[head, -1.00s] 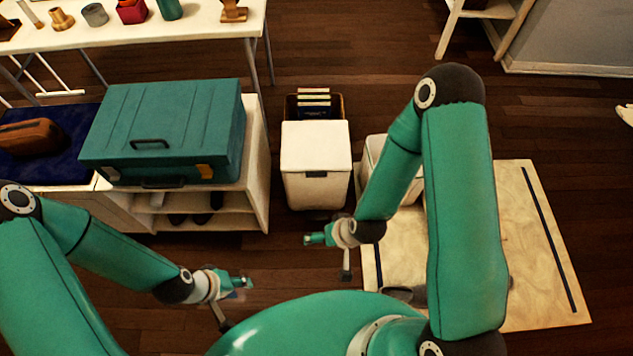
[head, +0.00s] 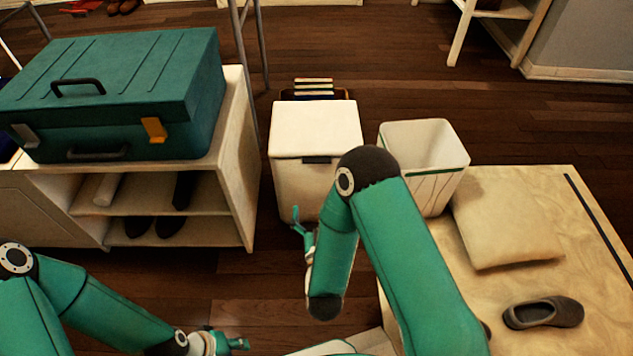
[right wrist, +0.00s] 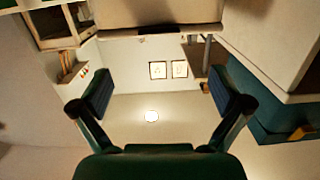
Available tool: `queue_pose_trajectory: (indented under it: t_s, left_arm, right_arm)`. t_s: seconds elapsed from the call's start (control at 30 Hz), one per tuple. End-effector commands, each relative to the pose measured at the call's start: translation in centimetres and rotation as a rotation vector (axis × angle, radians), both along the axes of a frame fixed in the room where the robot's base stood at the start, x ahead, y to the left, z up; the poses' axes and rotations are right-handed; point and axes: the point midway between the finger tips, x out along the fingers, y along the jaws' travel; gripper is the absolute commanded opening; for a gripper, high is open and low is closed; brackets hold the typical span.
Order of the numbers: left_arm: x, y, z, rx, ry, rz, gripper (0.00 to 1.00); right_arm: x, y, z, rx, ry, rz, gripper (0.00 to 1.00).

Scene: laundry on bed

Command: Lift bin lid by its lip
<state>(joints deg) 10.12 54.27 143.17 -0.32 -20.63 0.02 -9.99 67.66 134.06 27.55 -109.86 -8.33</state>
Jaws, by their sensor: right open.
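The white bin (head: 297,182) stands on the floor with its flat white lid (head: 316,128) closed. A dark lip (head: 317,160) sticks out at the lid's front edge. My right gripper (head: 299,224) is open and empty, in front of the bin's lower part in the head view, its fingers pointing up. In the right wrist view, which looks upside down, the open fingers (right wrist: 161,92) have nothing between them; a pale box front with a dark strip, probably the bin, shows beyond at the top. My left gripper (head: 236,343) is low at the bottom edge, its jaws unclear.
An open white bin (head: 425,150) stands right of the lidded one. A teal suitcase (head: 115,95) sits on a white shelf unit (head: 240,165) to the left. A cushion (head: 505,220) and a grey shoe (head: 543,312) lie on a pale mat (head: 450,310). Bare floor lies before the bin.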

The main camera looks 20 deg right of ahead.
Motion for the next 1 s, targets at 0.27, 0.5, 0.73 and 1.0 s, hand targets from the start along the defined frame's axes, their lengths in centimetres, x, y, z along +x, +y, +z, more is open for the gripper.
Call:
queue_pose_trajectory:
  t_s: [0.27,0.5,0.73,1.0]
  left_arm:
    - [0.0,0.0,-1.8,0.0,-0.001,0.0,0.4]
    - [0.0,0.0,1.2,0.0,-0.001,0.0,0.4]
    - [0.0,0.0,0.8,0.0,0.0,0.0,0.4]
    - [0.0,0.0,-1.1,0.0,0.0,0.0,0.4]
  right_arm:
    - [0.2,0.1,-0.5,-0.044,-0.08,-0.02,1.0]
    - [1.6,-0.4,0.1,-0.042,-0.078,-0.022,1.0]
    - [5.3,-1.5,-0.8,-0.042,-0.086,-0.023,1.0]
    - [10.9,-3.1,-0.9,-0.043,-0.084,-0.021,1.0]
